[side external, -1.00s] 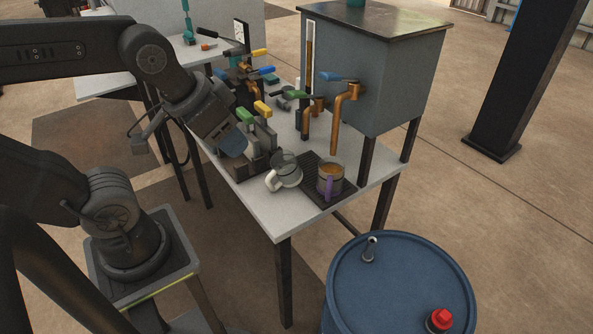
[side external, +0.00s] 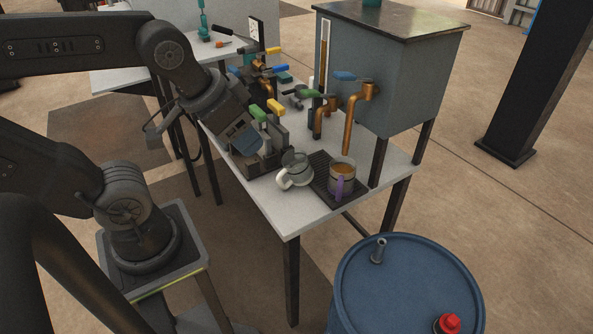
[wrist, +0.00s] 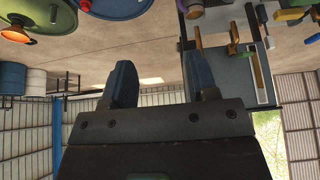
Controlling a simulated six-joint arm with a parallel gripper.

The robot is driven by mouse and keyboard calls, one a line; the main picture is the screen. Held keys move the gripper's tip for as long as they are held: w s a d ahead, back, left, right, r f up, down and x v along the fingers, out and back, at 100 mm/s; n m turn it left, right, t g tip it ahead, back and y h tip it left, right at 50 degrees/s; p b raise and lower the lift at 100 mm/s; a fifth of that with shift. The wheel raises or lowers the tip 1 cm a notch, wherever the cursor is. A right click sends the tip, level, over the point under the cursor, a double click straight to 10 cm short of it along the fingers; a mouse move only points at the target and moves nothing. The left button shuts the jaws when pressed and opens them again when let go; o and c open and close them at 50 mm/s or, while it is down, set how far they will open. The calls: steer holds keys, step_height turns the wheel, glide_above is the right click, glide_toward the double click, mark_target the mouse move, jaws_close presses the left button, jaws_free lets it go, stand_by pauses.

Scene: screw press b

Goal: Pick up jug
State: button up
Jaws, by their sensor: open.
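A grey, partly see-through vessel with a white handle (side external: 300,172), most likely the jug, stands on the table edge left of the drip tray. A second vessel with a purple handle (side external: 342,176) and brown-orange contents stands on the dark drip tray (side external: 323,165). I cannot be sure which one is called the jug. My gripper (side external: 248,146) is up and left of the white-handled vessel, apart from it. In the wrist view its two fingers (wrist: 164,88) are spread with nothing between them. A purple part (wrist: 193,9) shows at the top edge there; the vessels are largely cut off.
Coloured-handle levers (side external: 262,110) stand close beside my gripper. Copper taps (side external: 350,112) come from a grey tank (side external: 388,75) behind the vessels. A blue drum (side external: 410,295) with a red cap (side external: 449,323) stands in front of the table.

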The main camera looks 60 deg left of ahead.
steer(key=o, duration=0.8)
steer(key=m+g, duration=0.2)
steer(key=g, duration=0.3)
glide_above(293, 160)
steer(key=s+d, duration=0.2)
steer(key=d, duration=0.2)
steer(key=shift+y, duration=0.4)
steer(key=f, duration=2.7)
steer(key=shift+w+d+f, duration=0.1)
steer(key=shift+w+f, duration=0.05)
steer(key=shift+w, duration=0.05)
steer(key=f, duration=0.2)
steer(key=a+f, duration=0.1)
steer(key=f, duration=0.1)
steer(key=shift+s, duration=0.15)
steer(key=shift+f, duration=0.6)
